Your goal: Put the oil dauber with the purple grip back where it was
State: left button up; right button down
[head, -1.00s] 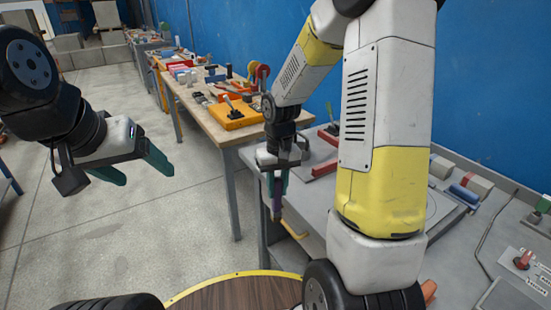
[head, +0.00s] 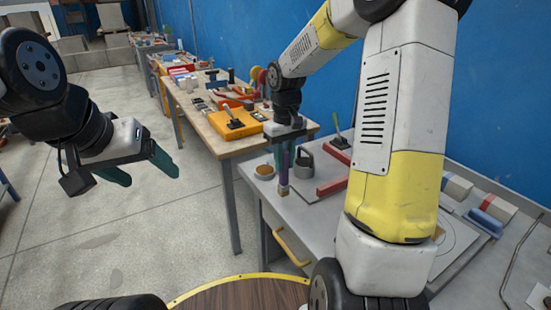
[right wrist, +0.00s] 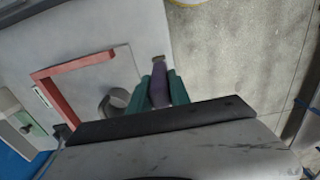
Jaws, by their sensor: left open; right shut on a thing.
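The oil dauber (head: 284,172) with the purple grip is held upright in my right gripper (head: 284,158), its brush end pointing down. The right wrist view shows the purple grip (right wrist: 159,88) between the green fingers. My left gripper (head: 146,168) is open and empty over the floor at the left.
A grey weight-like block with a handle (head: 304,158) and a red angled bar (head: 334,185) sit on the grey table (head: 300,212) close to the right gripper. A wooden table (head: 210,117) behind carries an orange box (head: 236,121) and tools. Floor is clear at left.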

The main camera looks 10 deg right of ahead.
aim_at(285, 166)
jog(key=w, duration=0.1)
jog(key=w+d, duration=0.1)
jog(key=w, duration=0.1)
jog(key=shift+w+f, duration=0.15)
jog(key=shift+f, duration=1.85)
jog(key=c, duration=1.2)
grip_release()
jog(key=shift+f, duration=0.1)
